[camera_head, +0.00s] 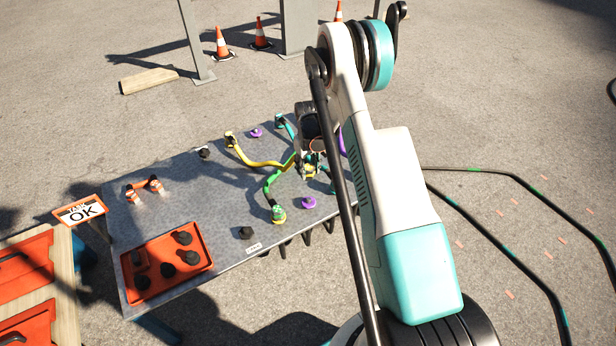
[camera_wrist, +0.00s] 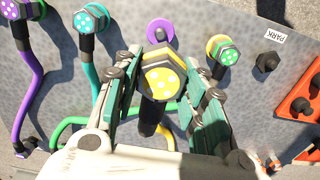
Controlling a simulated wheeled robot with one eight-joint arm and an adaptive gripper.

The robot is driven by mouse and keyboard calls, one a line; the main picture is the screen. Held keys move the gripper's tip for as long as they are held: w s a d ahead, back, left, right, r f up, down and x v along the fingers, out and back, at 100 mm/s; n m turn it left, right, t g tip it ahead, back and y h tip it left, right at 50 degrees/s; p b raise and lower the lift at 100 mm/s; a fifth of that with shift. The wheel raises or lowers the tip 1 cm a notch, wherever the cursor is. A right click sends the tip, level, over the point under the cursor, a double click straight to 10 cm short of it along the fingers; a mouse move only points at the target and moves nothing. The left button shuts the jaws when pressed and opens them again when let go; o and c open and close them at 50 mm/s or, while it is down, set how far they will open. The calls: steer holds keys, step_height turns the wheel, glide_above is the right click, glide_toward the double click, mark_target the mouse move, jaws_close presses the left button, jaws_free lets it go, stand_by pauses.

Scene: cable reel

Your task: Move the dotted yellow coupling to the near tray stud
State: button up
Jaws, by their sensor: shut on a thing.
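The dotted yellow coupling (camera_wrist: 165,82), a hexagonal cap with white dots and a dark body, sits between my gripper's teal pads in the wrist view. My gripper (camera_wrist: 160,103) is shut on it. In the head view my gripper (camera_head: 310,160) is over the right part of the grey table, with the yellow coupling (camera_head: 310,172) partly hidden at its tips. The orange tray (camera_head: 206,267) lies at the table's front left, away from my gripper. Several black studs stand in it, the nearest being a tray stud (camera_head: 142,283).
A green-dotted coupling (camera_head: 278,213) on the green cable (camera_head: 267,184) is close by. Teal (camera_wrist: 90,18) and purple (camera_wrist: 22,8) couplings are on the wrist view's left. An OK sign (camera_head: 80,211) stands left.

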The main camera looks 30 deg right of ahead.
mark_target(308, 174)
step_height(308, 174, up, 4)
steer(key=shift+p, duration=0.35)
step_height(308, 174, down, 7)
steer(key=b, duration=0.5)
steer(key=shift+f+b, duration=0.15)
steer(key=shift+b, duration=0.15)
steer(key=a+b, duration=0.1)
steer(key=a, duration=1.3)
steer(key=shift+s+f, duration=0.25)
steer(key=shift+f, duration=0.05)
steer(key=a, duration=1.4)
steer(key=shift+s+f, duration=0.25)
steer(key=shift+f, duration=0.1)
steer(key=shift+f, duration=0.15)
